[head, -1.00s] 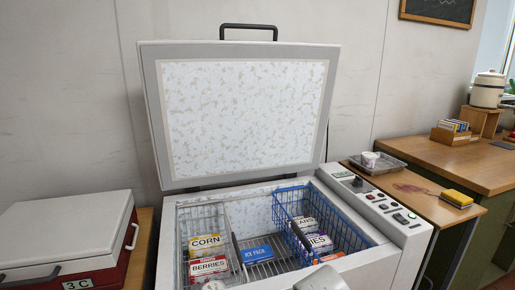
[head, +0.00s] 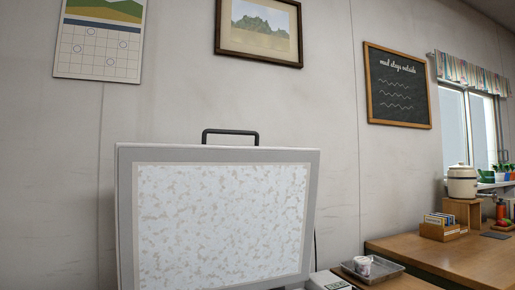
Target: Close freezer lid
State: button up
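The freezer lid (head: 222,225) stands raised and nearly upright, its speckled inner panel facing me. A dark bar handle (head: 230,133) runs along its top edge. The freezer body is mostly below the picture; only a corner of its control panel (head: 328,281) shows at the bottom. My gripper is not in view.
A plain wall is behind the lid, with a calendar (head: 98,38), a framed picture (head: 258,30) and a chalkboard (head: 397,84). To the right, a wooden counter (head: 450,258) holds a metal tray (head: 386,270) with a cup, a card box (head: 442,230) and a crock (head: 461,181).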

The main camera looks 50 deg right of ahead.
aim_at(228, 216)
jog(key=i+j+z, duration=0.1)
jog(key=z, duration=0.35)
jog(key=i+j+z, duration=0.1)
jog(key=j+z, duration=0.3)
jog(key=l, duration=0.1)
